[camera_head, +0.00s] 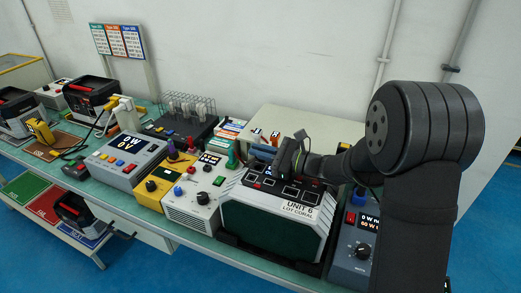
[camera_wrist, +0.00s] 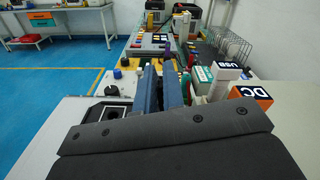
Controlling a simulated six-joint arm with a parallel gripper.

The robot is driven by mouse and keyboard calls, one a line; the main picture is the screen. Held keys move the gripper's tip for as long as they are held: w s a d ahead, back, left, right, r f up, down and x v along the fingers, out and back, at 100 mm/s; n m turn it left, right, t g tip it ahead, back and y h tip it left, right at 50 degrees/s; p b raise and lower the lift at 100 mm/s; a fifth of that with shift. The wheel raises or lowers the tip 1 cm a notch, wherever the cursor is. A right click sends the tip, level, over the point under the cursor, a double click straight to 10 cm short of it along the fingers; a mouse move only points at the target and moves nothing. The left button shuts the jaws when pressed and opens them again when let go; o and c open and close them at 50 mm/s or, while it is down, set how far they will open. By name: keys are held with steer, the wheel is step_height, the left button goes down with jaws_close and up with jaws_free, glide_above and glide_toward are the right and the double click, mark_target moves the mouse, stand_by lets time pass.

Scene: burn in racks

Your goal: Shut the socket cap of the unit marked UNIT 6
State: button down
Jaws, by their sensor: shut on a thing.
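The unit marked UNIT 6 (camera_head: 298,207) stands on the bench in the head view, white with a dark green front, a black top panel and the words LOT CORAL. Its pale top and dark-framed panel show at lower left in the wrist view (camera_wrist: 99,118). My gripper (camera_head: 261,151) is over the back of the unit's top, its blue fingers pointing left. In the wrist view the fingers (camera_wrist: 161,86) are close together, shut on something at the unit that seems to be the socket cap. The fingers and the dark gripper body hide most of it, so its angle cannot be told.
A wire rack (camera_head: 187,104) stands farther back.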

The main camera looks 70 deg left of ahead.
steer(key=c, duration=1.6)
jaws_free()
steer(key=v, duration=1.7)
steer(key=shift+w+d+r, duration=0.1)
steer(key=shift+w+d, duration=0.05)
steer(key=shift+w, duration=0.05)
steer(key=shift+o, duration=0.3)
